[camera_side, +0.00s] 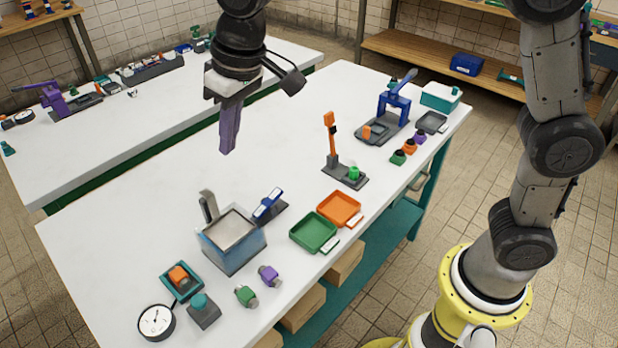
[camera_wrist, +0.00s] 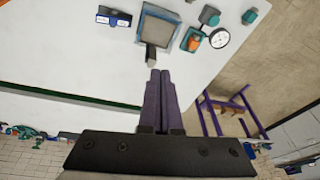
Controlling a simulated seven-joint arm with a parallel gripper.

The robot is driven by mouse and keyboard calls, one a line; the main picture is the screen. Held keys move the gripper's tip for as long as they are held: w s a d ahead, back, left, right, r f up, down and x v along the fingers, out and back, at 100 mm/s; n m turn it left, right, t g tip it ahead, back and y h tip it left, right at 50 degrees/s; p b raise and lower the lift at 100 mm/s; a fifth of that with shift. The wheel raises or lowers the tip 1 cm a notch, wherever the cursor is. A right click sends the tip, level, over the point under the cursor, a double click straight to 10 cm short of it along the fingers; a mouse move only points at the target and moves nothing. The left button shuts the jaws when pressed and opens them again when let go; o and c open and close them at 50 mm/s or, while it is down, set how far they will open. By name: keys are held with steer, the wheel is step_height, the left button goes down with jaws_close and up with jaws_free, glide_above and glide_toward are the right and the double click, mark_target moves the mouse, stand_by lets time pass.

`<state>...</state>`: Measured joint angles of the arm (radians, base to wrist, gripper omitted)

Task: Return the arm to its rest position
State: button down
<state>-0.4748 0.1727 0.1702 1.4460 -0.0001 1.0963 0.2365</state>
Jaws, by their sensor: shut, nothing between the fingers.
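My gripper (camera_side: 228,148) is in the upper left part of the side view, held above the white table (camera_side: 290,130) and touching nothing. Its purple fingers point down and are closed together with nothing between them. In the wrist view the fingers (camera_wrist: 159,75) are side by side, pointing toward the blue-grey bin (camera_wrist: 160,28). The same bin (camera_side: 234,262) stands on the table below and in front of the gripper in the side view.
An orange lever (camera_side: 331,135) and a blue press (camera_side: 394,105) stand farther back. The table's middle is clear.

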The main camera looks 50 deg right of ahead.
steer(key=s+d+r+m+t, duration=0.1)
steer(key=s+d+r, duration=0.2)
steer(key=s+d, duration=0.5)
steer(key=s+d+r+m+t, duration=0.2)
steer(key=s+d+r, duration=0.25)
steer(key=d, duration=0.45)
steer(key=s+d+f+h, duration=0.1)
steer(key=s+d+f, duration=0.3)
steer(key=s+f, duration=0.6)
steer(key=s, duration=0.2)
steer(key=shift+s+d, duration=0.15)
steer(key=shift+s, duration=0.15)
